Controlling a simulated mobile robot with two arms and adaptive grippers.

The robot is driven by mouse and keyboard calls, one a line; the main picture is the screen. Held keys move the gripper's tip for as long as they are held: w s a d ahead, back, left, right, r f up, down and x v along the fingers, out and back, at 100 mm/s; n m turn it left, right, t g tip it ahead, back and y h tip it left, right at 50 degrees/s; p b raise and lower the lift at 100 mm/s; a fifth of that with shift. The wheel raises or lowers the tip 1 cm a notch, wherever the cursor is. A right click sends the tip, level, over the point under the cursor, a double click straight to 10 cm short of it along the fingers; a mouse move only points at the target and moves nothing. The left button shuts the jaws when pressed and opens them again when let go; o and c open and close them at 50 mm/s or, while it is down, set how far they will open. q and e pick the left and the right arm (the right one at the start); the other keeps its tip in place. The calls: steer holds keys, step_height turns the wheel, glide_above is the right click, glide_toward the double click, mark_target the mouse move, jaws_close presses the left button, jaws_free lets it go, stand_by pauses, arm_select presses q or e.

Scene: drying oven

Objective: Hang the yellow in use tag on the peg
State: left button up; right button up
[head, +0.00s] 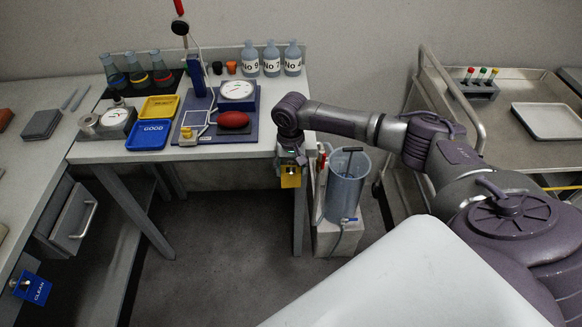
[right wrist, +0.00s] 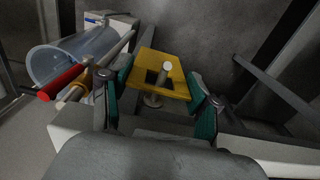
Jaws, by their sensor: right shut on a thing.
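The yellow in use tag (head: 291,181) hangs below my right gripper (head: 291,163), by the table's front edge. In the right wrist view, the tag (right wrist: 174,82) sits between the teal fingertips of my right gripper (right wrist: 160,92), which is shut on it. The peg (right wrist: 167,68) has a pale round tip and shows in the tag's dark opening. Its tip overlaps the tag's face, and its round base shows below the tag's lower edge. It looks as if the peg runs through the opening, but the depth is hard to tell. My left gripper is out of view.
A clear bucket (head: 345,185) stands on a pale box right of the gripper. A red-ended rod (right wrist: 60,83) lies close to the left finger. A blue CLEAN tag (head: 32,288) hangs at the far left. The table (head: 215,152) holds trays, bottles and a gauge.

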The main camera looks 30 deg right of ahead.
stand_by(0.4)
steer(key=o, duration=0.8)
step_height(320, 180, up, 12)
